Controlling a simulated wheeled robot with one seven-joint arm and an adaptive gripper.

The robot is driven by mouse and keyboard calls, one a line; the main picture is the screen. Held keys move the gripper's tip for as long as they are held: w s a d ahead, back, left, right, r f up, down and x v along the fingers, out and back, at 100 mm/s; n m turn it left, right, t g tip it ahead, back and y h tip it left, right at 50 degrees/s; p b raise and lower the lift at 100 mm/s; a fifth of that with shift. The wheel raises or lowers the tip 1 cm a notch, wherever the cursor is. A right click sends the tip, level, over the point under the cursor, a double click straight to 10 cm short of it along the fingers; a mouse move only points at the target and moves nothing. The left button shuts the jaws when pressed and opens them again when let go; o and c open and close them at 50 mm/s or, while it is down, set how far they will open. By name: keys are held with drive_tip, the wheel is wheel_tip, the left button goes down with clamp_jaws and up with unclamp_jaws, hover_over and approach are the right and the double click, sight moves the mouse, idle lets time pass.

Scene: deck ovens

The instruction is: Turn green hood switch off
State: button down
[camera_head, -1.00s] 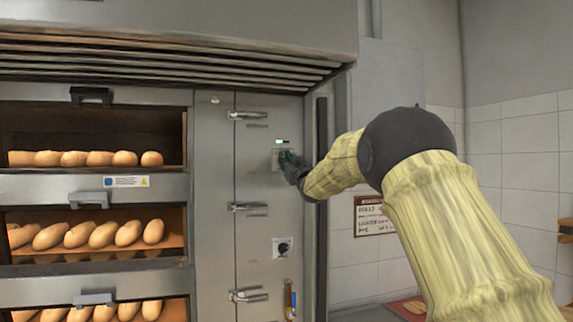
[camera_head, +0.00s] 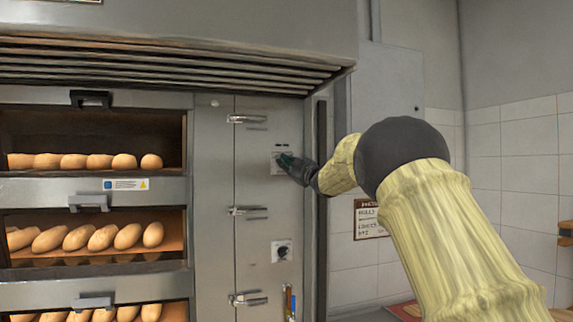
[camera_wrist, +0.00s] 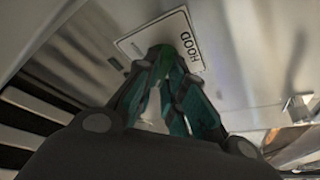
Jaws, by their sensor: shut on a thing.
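The green hood switch (camera_wrist: 160,54) sits on a white plate marked HOOD (camera_wrist: 186,38) in the wrist view. My gripper (camera_wrist: 164,62) is at the switch, its dark teal fingertips closed together around it and hiding much of it. In the head view my gripper (camera_head: 284,160) reaches from the right to the hood switch plate (camera_head: 275,168) on the steel panel right of the oven decks. The small indicator above the plate looks dark now.
A second plate with a black knob (camera_head: 283,251) is lower on the same panel. Door latches (camera_head: 248,118) stick out above and below the switch. Oven decks with loaves (camera_head: 90,238) are at left, and the hood (camera_head: 180,60) overhangs above.

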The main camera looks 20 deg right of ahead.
drive_tip(key=shift+s+r, duration=0.1)
drive_tip(key=shift+r, duration=0.4)
drive_tip(key=c, duration=1.5)
unclamp_jaws()
drive_tip(key=shift+d, duration=0.1)
drive_tip(key=shift+a+f, duration=0.25)
drive_tip(key=shift+f, duration=0.1)
drive_tip(key=v, duration=1.1)
drive_tip(key=shift+s+d, duration=0.3)
